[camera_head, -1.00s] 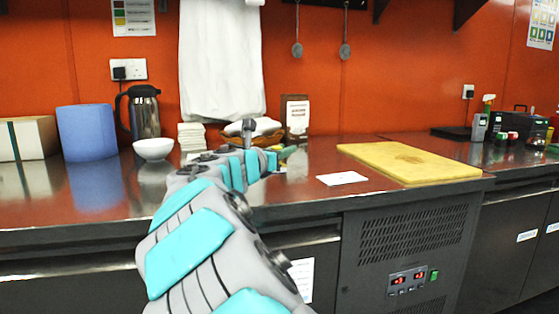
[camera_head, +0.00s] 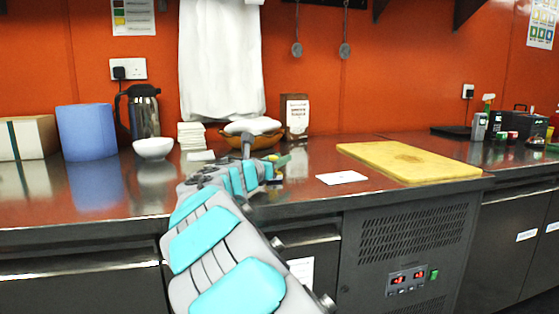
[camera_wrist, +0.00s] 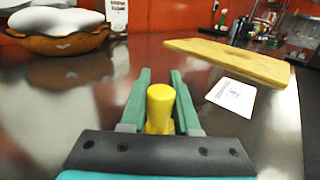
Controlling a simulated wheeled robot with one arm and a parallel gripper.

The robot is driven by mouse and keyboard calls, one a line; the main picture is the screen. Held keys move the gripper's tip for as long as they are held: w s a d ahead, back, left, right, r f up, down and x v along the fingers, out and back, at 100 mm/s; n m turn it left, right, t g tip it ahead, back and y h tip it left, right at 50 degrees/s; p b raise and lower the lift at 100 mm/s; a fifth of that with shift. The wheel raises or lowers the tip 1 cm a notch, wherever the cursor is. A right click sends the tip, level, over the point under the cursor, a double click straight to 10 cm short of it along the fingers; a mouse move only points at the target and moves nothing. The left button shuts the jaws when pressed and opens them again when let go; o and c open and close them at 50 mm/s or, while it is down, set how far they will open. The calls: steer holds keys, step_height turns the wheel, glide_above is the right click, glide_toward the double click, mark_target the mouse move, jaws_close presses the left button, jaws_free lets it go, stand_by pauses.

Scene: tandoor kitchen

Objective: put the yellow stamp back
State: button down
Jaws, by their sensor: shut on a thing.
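The yellow stamp (camera_wrist: 160,104) shows in the wrist view as a rounded yellow knob handle between the green fingers of my gripper (camera_wrist: 160,82). The fingers are shut on it, one on each side. Its lower end is hidden by the gripper body, so I cannot tell whether it touches the counter. In the head view my gripper (camera_head: 281,161) is over the steel counter, in front of the bowl and left of the white card. The stamp is not clear there. The white card (camera_wrist: 232,95) with a small print lies flat to the right; it also shows in the head view (camera_head: 341,178).
A yellow cutting board (camera_head: 408,162) lies right of the card. A brown bowl (camera_head: 265,141) with white contents stands behind my gripper, with a brown-and-white packet (camera_head: 297,118) beside it. A white bowl (camera_head: 153,149) and a flask (camera_head: 144,112) stand left. The counter (camera_head: 330,160) between packet and card is bare.

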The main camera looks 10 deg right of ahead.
steer(key=shift+f, duration=0.1)
steer(key=c, duration=0.6)
jaws_free()
steer(key=shift+c, duration=0.2)
steer(key=shift+s+a, duration=0.2)
steer(key=v, duration=1)
steer(key=shift+s+a, duration=0.1)
steer(key=shift+a, duration=0.05)
steer(key=shift+s+a, duration=0.35)
steer(key=shift+s, duration=0.1)
